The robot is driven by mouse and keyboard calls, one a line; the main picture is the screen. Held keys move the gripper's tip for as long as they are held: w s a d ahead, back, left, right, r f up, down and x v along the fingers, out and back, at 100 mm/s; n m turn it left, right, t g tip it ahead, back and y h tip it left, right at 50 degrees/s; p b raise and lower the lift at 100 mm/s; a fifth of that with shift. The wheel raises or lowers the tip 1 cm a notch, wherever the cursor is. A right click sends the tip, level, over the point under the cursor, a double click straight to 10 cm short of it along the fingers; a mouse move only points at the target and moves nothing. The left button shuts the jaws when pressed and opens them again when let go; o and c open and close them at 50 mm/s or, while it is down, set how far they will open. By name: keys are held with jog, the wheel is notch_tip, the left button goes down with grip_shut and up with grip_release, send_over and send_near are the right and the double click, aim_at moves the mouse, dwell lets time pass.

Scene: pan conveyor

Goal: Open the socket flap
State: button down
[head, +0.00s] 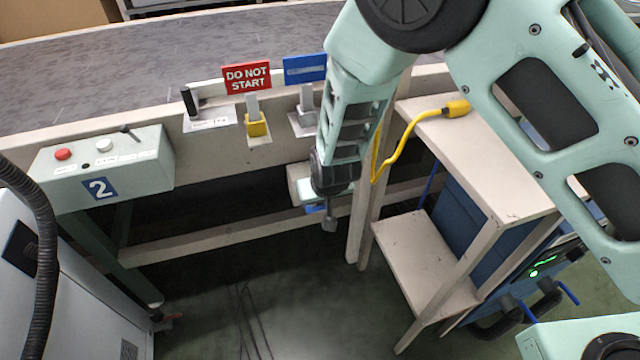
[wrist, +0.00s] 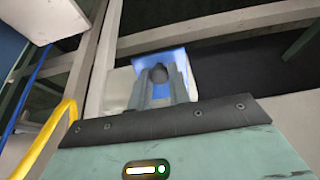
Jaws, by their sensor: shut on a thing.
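The pale socket box (head: 298,184) is fixed at the conveyor frame, partly hidden by my arm; its side also shows in the wrist view (wrist: 121,88). The blue socket flap (head: 315,209) shows as a small blue edge beside my gripper. In the wrist view the blue flap (wrist: 178,57) lies beyond the fingers, which cover part of it. My gripper (wrist: 160,75) is shut on a dark rounded piece in front of the flap, which looks like its knob. In the head view my gripper (head: 329,222) points down by the socket box. How far the flap stands open I cannot tell.
A yellow plug (head: 457,108) lies on the pale stand (head: 510,180) at right, its cable hanging beside my arm. A red DO NOT START sign (head: 246,77) and several switches line the conveyor frame. A control box (head: 100,168) stands left. The floor in front is clear.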

jog(key=shift+w+a+r+g+h+p, duration=0.2)
jog(key=shift+r+g+p, duration=0.3)
jog(key=shift+g+p, duration=0.55)
jog(key=shift+w+d+r+g+h+p, duration=0.1)
jog(key=shift+r+g+h+p, duration=0.35)
jog(key=shift+p, duration=1)
jog(key=c, duration=1.3)
grip_release()
jog(key=shift+r, duration=0.1)
notch_tip(320, 180, up, 17)
jog(key=s+p, duration=0.1)
jog(key=s, duration=0.1)
jog(key=shift+d, duration=0.3)
